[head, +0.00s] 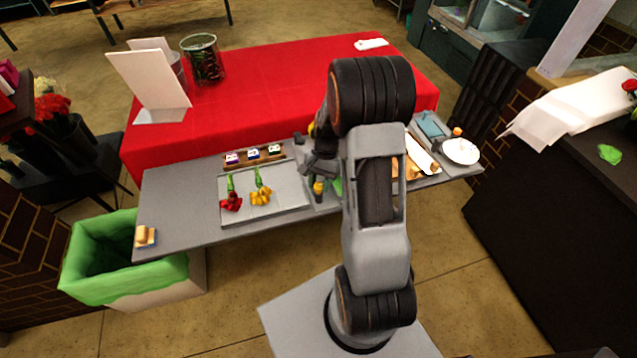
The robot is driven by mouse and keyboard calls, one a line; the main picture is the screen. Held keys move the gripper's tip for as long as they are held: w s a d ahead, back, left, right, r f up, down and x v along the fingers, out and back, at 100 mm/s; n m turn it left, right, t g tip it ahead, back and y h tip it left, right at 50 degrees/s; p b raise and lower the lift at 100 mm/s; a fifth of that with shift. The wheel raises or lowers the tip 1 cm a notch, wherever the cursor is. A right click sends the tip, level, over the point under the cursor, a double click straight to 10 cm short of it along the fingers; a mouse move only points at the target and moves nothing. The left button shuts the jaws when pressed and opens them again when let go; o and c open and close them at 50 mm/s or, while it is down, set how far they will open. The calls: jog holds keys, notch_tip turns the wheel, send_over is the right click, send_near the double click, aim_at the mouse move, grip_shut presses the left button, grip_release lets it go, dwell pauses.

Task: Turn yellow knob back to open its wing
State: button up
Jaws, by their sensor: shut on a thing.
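My gripper (317,166) is at the middle of the grey table, left of my arm's upper links. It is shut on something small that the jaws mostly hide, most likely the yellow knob. A small yellow piece (318,187) shows just below the jaws, with a dark part under it. Another bit of yellow (311,129) shows above the jaws, beside my arm. I cannot tell the knob's turn angle. The wing is not clearly visible; a green piece (337,186) shows beside the gripper, partly behind my arm.
Red flowers (231,202) and yellow flowers (261,195) lie on a pale board (288,205). A wooden rack (255,157) stands behind them. Wrapping paper (422,156) and a white plate (460,151) are at the right. A green-lined bin (125,255) stands at the table's left.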

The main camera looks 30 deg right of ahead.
jog(key=n, duration=0.2)
jog(key=n+g+h, duration=0.1)
jog(key=n, duration=0.1)
jog(key=shift+w+a+n+h, duration=0.1)
jog(key=shift+n+h, duration=0.2)
jog(key=n+h, duration=0.1)
jog(key=n, duration=0.2)
jog(key=shift+n+b, duration=0.35)
jog(key=shift+n, duration=0.05)
jog(key=n+h, duration=0.2)
jog(key=n, duration=0.2)
jog(key=shift+a, duration=0.15)
jog(key=shift+n+h, duration=0.7)
jog(key=shift+n, duration=1.3)
jog(key=o, duration=0.9)
jog(key=shift+a, duration=0.1)
jog(key=b+v, duration=0.1)
jog(key=v, duration=1.2)
jog(key=shift+a+r, duration=0.15)
jog(key=shift+r, duration=0.3)
